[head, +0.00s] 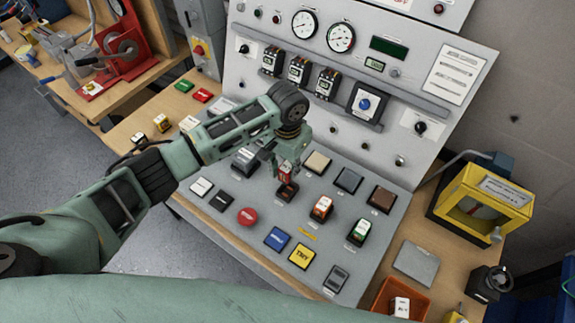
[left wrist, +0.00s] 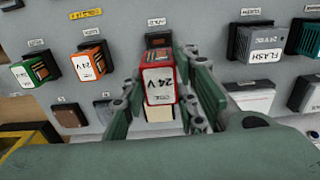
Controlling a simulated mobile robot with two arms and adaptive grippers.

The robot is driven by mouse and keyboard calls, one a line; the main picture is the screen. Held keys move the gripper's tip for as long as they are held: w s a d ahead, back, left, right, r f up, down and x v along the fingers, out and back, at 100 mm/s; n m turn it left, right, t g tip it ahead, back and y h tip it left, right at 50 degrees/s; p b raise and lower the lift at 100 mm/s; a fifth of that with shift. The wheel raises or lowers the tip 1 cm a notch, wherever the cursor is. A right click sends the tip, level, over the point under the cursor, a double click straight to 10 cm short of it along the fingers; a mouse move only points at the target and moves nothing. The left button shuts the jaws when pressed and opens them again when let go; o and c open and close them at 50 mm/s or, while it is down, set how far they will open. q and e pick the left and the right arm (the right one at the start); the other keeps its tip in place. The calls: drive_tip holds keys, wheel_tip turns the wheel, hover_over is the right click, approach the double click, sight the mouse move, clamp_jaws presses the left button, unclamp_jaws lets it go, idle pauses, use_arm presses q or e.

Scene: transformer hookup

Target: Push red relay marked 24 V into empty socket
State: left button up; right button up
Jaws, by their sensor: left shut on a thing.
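The red relay (head: 288,173) has a white label; in the left wrist view the label of the relay (left wrist: 159,86) reads 24 V. My left gripper (head: 285,163) is shut on it, with one finger on each side, as the left wrist view also shows. A dark socket (head: 287,191) is directly below the relay in the head view. The same socket (left wrist: 158,40) is just beyond the relay in the left wrist view. I cannot tell whether the relay touches the socket. My right gripper is not in view.
An orange relay (head: 321,207) and a green relay (head: 358,231) sit in sockets to the right. A red round button (head: 247,217), a blue block (head: 277,238) and a yellow block (head: 305,256) are nearer. An upright gauge panel (head: 255,93) stands behind.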

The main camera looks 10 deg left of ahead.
use_arm(q)
wheel_tip(320, 180, down, 2)
drive_tip(key=shift+f+b, duration=0.2)
drive_tip(key=shift+b, duration=0.3)
drive_tip(key=shift+f, duration=0.35)
drive_tip(key=shift+f+b, duration=0.7)
drive_tip(key=shift+f, duration=0.5)
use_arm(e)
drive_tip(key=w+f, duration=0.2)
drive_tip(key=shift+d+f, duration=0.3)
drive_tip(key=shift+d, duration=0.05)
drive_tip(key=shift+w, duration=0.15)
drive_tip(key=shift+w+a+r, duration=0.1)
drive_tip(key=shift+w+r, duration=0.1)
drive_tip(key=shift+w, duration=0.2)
